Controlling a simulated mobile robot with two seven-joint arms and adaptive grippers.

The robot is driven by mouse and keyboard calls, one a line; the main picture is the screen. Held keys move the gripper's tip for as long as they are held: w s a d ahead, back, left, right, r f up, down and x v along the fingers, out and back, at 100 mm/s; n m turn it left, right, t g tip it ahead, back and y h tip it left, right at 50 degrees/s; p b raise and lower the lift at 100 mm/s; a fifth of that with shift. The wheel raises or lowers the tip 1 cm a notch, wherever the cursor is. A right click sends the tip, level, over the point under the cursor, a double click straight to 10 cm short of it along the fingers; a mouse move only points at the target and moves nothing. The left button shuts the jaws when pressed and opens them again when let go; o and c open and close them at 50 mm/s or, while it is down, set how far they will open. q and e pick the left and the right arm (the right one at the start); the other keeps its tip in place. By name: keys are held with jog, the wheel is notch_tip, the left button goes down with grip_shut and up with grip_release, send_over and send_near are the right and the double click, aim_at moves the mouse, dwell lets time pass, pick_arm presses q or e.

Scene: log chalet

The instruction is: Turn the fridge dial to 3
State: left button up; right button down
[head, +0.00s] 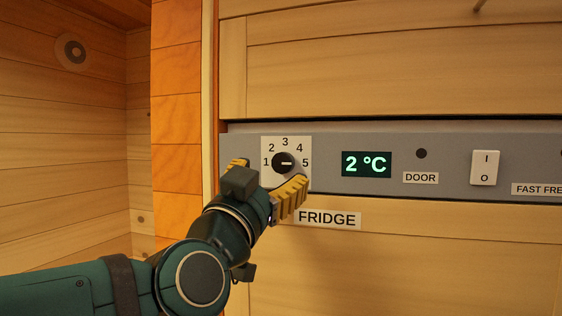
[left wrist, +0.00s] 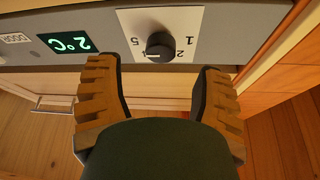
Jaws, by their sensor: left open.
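The fridge dial (head: 283,162) is a round black knob on a white plate (head: 304,144) with the numbers 1 to 5. Its white pointer line points right, at the 5. The dial also shows upside down in the left wrist view (left wrist: 159,46). My left gripper (head: 269,177), with yellow ribbed fingers, is open and empty just in front of the plate, low and to the left. In the left wrist view its fingers (left wrist: 158,67) are spread to either side of the dial, which lies beyond the tips, apparently untouched. My right gripper is not in view.
The grey control panel (head: 400,180) also carries a green display (head: 366,164) reading 2 °C, a dark DOOR indicator (head: 421,153) and a white rocker switch (head: 485,167). A FRIDGE label (head: 327,219) is below. Wooden panels lie above and below; an orange wooden post (head: 177,110) stands left.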

aim_at(281, 163)
pick_arm(q)
jog(key=x, duration=0.5)
grip_shut()
